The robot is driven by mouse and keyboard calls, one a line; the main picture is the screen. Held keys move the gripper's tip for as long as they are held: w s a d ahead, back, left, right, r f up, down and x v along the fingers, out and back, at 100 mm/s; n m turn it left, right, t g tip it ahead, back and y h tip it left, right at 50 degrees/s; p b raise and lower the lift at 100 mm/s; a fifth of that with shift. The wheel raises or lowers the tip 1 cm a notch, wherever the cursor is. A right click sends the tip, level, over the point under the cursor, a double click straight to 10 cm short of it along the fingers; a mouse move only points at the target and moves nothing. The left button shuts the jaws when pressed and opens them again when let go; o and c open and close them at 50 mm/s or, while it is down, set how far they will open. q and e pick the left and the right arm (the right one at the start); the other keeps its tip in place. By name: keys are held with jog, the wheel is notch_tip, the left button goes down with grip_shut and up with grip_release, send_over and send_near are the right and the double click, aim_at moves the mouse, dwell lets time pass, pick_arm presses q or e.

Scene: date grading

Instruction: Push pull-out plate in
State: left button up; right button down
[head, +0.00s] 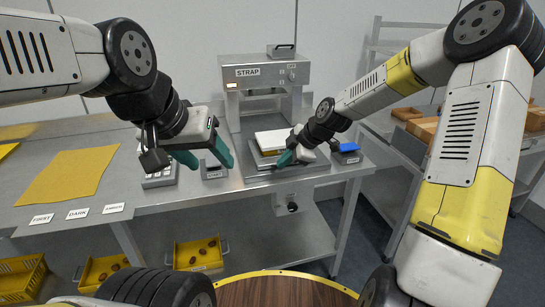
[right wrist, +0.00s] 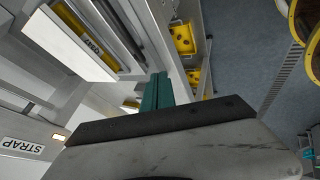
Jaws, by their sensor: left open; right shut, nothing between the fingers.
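The strap machine (head: 257,72), labelled STRAP, stands at the back of the steel bench. The flat grey pull-out plate (head: 262,174) sticks out in front of it. A box with a white lid (head: 272,139) sits on the plate; its side with a label shows in the right wrist view (right wrist: 75,42). My right gripper (head: 284,159) is shut and empty, its teal fingers low at the front of the box and plate; I cannot tell whether they touch. They also show in the right wrist view (right wrist: 157,76). My left gripper (head: 206,155) is open and empty, left of the plate.
A keypad device (head: 160,177) and a small grey block (head: 214,170) lie near my left gripper. A blue-topped pad (head: 347,148) stands right of the plate. A yellow mat (head: 70,174) and label cards (head: 78,213) lie at left. Yellow crates (head: 197,254) stand below.

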jog(key=w+a+f, duration=0.4)
jog(key=w+f, duration=0.1)
jog(key=shift+a+f, duration=0.15)
jog(key=shift+f, duration=0.1)
jog(key=shift+w+a, duration=0.15)
jog(key=shift+w, duration=0.35)
